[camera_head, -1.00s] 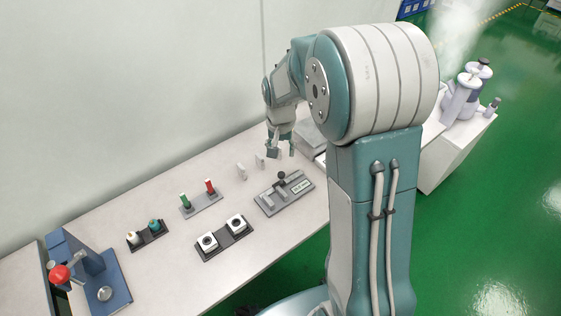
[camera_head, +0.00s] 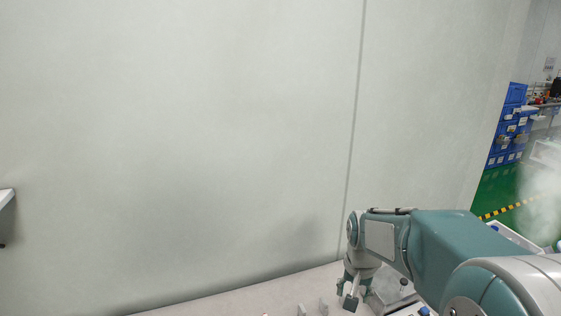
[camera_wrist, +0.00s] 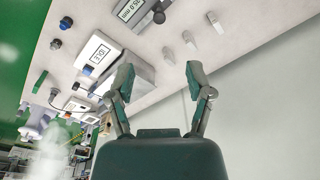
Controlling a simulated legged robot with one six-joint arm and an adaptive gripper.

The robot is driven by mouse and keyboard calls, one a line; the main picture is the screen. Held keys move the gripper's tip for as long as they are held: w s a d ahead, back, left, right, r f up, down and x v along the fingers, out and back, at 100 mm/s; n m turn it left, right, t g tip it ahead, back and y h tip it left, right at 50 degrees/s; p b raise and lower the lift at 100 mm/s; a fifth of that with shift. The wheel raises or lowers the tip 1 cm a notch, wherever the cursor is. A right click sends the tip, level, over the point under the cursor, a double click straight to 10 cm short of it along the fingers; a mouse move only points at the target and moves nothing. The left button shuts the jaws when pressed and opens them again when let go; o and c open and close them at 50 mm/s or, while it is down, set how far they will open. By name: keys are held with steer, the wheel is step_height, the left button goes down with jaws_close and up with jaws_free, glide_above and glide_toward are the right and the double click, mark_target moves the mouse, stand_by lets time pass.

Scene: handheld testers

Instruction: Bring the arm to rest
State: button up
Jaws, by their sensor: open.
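My arm (camera_head: 440,240) reaches in from the lower right in the head view, teal and white. My gripper (camera_head: 352,290) hangs at its end, pointing down over the back of the table by the wall. In the wrist view my gripper (camera_wrist: 159,75) has its two green fingers spread apart, with nothing between them. Table surface and wall show beyond the fingers. The fingertips look clear of the things on the table.
Small pale upright pieces (camera_wrist: 190,39) stand on the table (camera_wrist: 165,95). An instrument marked IDLE (camera_wrist: 98,52) sits beside a grey box (camera_wrist: 135,72). Another device has a display (camera_wrist: 130,10). The wall (camera_head: 200,150) is close behind. Blue bins (camera_head: 507,130) stand far right.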

steer(key=s+a+r+n+t, duration=0.1)
steer(key=s+r+n+t, duration=0.1)
steer(key=s+r, duration=0.3)
steer(key=s+a+r+n+t, duration=0.1)
steer(key=s+r, duration=0.4)
steer(key=s, duration=0.9)
steer(key=shift+s+a+r+n+t, duration=0.15)
steer(key=shift+r+n+t, duration=0.05)
steer(key=shift+n+t, duration=0.55)
